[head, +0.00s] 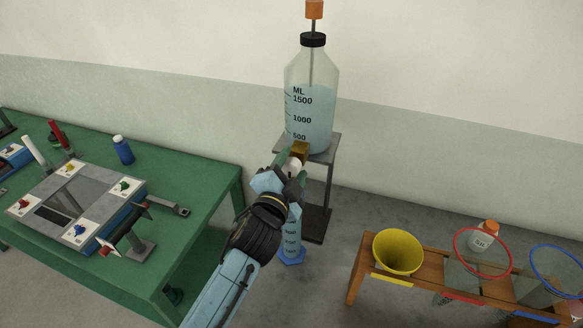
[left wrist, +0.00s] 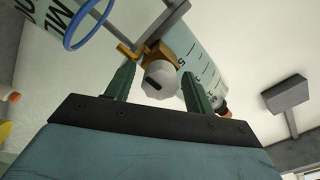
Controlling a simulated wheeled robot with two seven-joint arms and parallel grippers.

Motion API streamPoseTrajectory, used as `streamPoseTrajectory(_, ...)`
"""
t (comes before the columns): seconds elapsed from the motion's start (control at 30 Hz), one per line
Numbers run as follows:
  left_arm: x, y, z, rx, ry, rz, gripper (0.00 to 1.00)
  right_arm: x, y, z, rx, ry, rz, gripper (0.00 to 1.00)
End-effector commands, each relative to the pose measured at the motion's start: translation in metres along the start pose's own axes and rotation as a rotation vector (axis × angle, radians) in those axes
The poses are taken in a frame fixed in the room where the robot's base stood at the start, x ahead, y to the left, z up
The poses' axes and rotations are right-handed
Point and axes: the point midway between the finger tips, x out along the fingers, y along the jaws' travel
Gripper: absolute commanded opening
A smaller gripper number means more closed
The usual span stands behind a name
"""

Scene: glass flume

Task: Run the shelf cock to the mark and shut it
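A clear bottle (head: 312,100) of pale blue liquid, marked up to 1500 ML, stands on a grey shelf stand (head: 325,150). A brass cock (head: 300,148) sits low at its front; it also shows in the left wrist view (left wrist: 161,52), with a white knob (left wrist: 160,78) bearing a dark slot. A clear measuring cylinder (head: 291,237) on a blue foot stands below, partly hidden by my left arm; its level against any mark is unreadable. My left gripper (left wrist: 158,82) has its fingers either side of the knob, with slight gaps visible. My right gripper is out of view.
A green bench (head: 205,195) with an instrument box (head: 75,200) and a blue bottle (head: 123,150) stands at left. A wooden rack (head: 420,277) at right holds a yellow funnel (head: 398,250) and red and blue rings. Grey floor lies between them.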

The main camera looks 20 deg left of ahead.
Motion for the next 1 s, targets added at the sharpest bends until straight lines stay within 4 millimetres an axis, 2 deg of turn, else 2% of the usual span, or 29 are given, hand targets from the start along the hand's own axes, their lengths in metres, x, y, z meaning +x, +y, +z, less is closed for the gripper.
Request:
streamPoseTrajectory(0.27, 0.000, 0.000, 0.000, -0.001, 0.000, 0.000, 0.56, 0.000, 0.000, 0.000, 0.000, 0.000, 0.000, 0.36)
streamPoseTrajectory(0.43, -0.012, 0.001, 0.001, -0.001, 0.000, 0.001, 0.56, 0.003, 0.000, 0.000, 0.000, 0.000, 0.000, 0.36)
streamPoseTrajectory(0.57, -0.036, 0.002, 0.002, -0.001, -0.001, 0.002, 0.56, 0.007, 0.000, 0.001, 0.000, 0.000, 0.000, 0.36)
streamPoseTrajectory(0.8, -0.090, 0.003, 0.002, -0.002, -0.001, 0.002, 0.56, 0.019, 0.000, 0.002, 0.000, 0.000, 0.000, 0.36)
streamPoseTrajectory(1.0, -0.121, 0.002, 0.001, -0.001, -0.001, 0.002, 0.56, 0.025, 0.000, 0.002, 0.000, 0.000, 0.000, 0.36)
